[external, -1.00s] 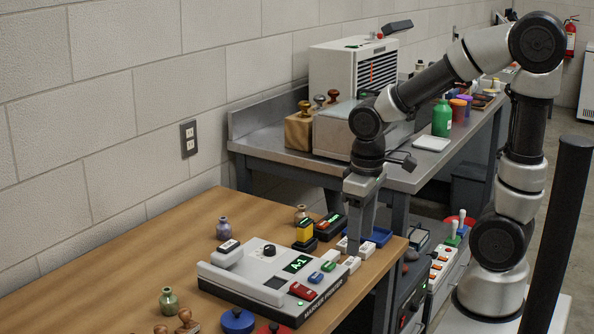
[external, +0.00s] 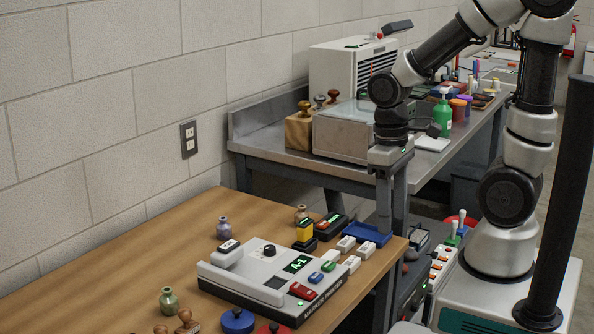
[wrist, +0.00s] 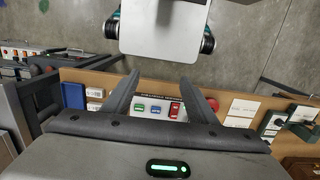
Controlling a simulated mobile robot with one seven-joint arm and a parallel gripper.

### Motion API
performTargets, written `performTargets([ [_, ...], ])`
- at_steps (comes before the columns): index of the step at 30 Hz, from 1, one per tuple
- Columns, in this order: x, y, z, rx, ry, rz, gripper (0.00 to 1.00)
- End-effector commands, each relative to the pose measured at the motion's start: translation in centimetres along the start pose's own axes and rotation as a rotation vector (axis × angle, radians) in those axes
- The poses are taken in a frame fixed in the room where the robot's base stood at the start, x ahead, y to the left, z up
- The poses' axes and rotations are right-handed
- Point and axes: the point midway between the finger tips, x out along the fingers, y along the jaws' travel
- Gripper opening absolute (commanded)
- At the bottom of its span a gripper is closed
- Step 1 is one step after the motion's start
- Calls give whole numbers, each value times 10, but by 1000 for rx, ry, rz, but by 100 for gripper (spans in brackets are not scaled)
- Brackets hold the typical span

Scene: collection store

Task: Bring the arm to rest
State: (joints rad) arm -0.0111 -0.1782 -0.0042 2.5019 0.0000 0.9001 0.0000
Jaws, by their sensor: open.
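My gripper (external: 392,222) hangs pointing down at the right end of the wooden table, in front of the grey metal bench. Its two fingers are apart, with nothing seen between them. In the wrist view my gripper (wrist: 160,85) also shows spread fingers, with a labelled console (wrist: 155,108) visible beyond the gap. In the external view the white console (external: 270,275) with an "A-1" display sits on the wooden table, left of my gripper and apart from it. My arm is bent at the elbow above the bench. The exact height of the fingertips is hard to tell.
The wooden table (external: 130,265) holds small bottles, stamps, white blocks and a blue tray (external: 368,234). The metal bench (external: 265,150) carries a white cabinet (external: 345,75), a grey box and a green bottle (external: 441,113). A dark post (external: 565,190) stands at right.

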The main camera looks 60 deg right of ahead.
Motion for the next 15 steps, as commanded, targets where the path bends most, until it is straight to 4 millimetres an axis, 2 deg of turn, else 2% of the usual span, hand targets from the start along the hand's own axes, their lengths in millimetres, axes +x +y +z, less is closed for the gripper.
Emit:
performTargets([
  [1,-140,1,-11,4,388,3,52],
  [6,-187,0,-7,1,379,2,52],
  [15,-187,0,-7,1,379,2,52],
])
